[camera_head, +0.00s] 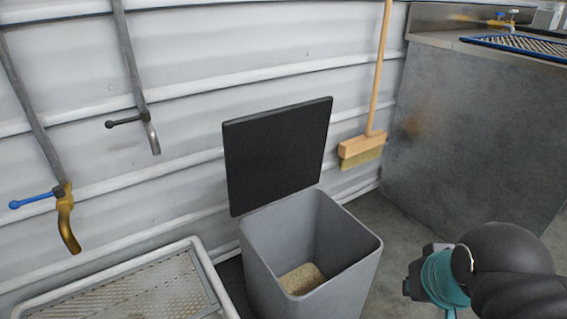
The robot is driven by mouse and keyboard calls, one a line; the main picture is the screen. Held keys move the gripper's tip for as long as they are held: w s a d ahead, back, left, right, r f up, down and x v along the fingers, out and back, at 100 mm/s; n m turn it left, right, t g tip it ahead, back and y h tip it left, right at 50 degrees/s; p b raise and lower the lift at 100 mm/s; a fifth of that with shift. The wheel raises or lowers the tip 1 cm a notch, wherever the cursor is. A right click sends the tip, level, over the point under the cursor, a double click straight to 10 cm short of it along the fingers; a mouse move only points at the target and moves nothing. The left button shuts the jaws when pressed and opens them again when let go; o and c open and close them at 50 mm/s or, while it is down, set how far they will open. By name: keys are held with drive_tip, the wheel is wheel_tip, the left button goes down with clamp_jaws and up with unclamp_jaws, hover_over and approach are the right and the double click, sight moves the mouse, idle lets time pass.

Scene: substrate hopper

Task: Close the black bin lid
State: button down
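The black bin lid (279,150) stands raised, near upright, at the back edge of a grey bin (322,286). The bin is open at the top, and some tan material (302,278) shows at its bottom. My gripper (408,287) is at the lower right, to the right of the bin and apart from it and the lid. Its fingers are too small and partly hidden to tell whether they are open or shut.
A broom (362,148) hangs on the corrugated wall right of the lid. Two pipes with taps (126,120) are at left. A pale mesh-topped tray (203,272) stands close left of the bin. A grey counter (470,120) is at right, with free floor before it.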

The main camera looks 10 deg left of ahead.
drive_tip(key=w+a+r+n+y+p, duration=0.1)
drive_tip(key=w+a+r+n, duration=0.1)
drive_tip(key=w+a+r, duration=0.65)
drive_tip(key=w+a+r+n+y+p, duration=0.15)
drive_tip(key=w+a+r, duration=0.3)
drive_tip(key=w, duration=0.65)
drive_tip(key=w+a+r+n+y+p, duration=0.1)
drive_tip(key=w+a+r+n, duration=0.1)
drive_tip(key=w+a+r, duration=0.45)
drive_tip(key=w+a+r+n+y, duration=0.1)
drive_tip(key=w+a+r+n, duration=0.15)
drive_tip(key=w+a, duration=0.8)
wheel_tip(320, 180, down, 10)
drive_tip(key=w+b, duration=0.1)
drive_tip(key=w, duration=0.1)
drive_tip(key=shift+a, duration=0.3)
drive_tip(key=shift+b, duration=0.4)
